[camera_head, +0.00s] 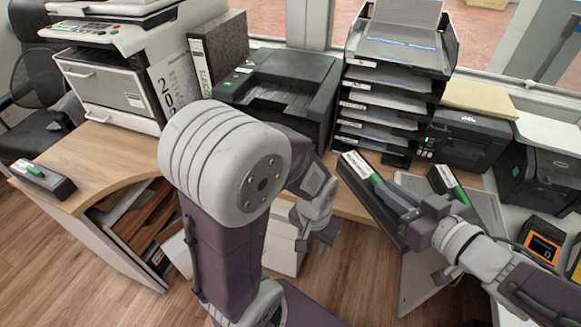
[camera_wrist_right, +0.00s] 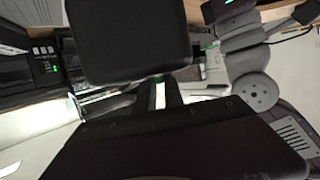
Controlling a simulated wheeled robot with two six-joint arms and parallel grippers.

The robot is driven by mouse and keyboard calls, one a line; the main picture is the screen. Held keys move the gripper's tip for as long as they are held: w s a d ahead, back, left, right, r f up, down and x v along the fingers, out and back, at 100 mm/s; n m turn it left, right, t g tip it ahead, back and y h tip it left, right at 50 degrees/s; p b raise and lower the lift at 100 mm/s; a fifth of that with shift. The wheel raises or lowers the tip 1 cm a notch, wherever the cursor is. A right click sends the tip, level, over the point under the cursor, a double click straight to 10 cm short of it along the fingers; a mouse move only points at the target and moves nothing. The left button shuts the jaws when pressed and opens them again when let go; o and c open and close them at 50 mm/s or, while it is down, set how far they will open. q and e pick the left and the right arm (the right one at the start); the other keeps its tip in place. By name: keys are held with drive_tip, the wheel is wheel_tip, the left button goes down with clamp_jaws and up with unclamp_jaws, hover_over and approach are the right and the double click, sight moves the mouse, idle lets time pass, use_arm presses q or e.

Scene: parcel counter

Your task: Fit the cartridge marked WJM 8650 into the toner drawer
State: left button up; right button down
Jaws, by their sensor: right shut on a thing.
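My right gripper (camera_head: 425,208) is shut on a long black cartridge (camera_head: 372,200) with a white label and a green strip, held tilted over the front of the desk. Dark parts of it fill the right wrist view (camera_wrist_right: 185,145). A second black cartridge (camera_head: 447,182), with a green part, is just right of it, partly hidden by my right gripper. A third (camera_head: 45,180) lies on the left desk end. The label texts are too small to read. My left gripper (camera_head: 314,240) is open and empty, low in front of the desk. I cannot make out which opening is the toner drawer.
A black printer (camera_head: 290,75) stands mid-desk beside a stack of black trays (camera_head: 390,100). Another black printer (camera_head: 468,138) stands right of the trays. A large white copier (camera_head: 110,90) is at the left. An orange-faced device (camera_head: 543,245) is at the right.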

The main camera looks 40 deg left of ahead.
sight(372, 171)
drive_tip(key=w+a+f+b, duration=0.2)
drive_tip(key=w+f, duration=0.1)
drive_tip(key=w+a+f+b, duration=0.2)
drive_tip(key=w+f+b, duration=0.1)
drive_tip(key=f, duration=0.1)
drive_tip(key=w+a+f+b, duration=0.2)
drive_tip(key=w+f, duration=0.1)
drive_tip(key=f, duration=0.1)
drive_tip(key=shift+w+a+f+b, duration=0.15)
drive_tip(key=shift+w+a+b, duration=0.15)
drive_tip(key=shift+b, duration=0.1)
drive_tip(key=c, duration=1.5)
unclamp_jaws()
drive_tip(key=shift+o, duration=0.2)
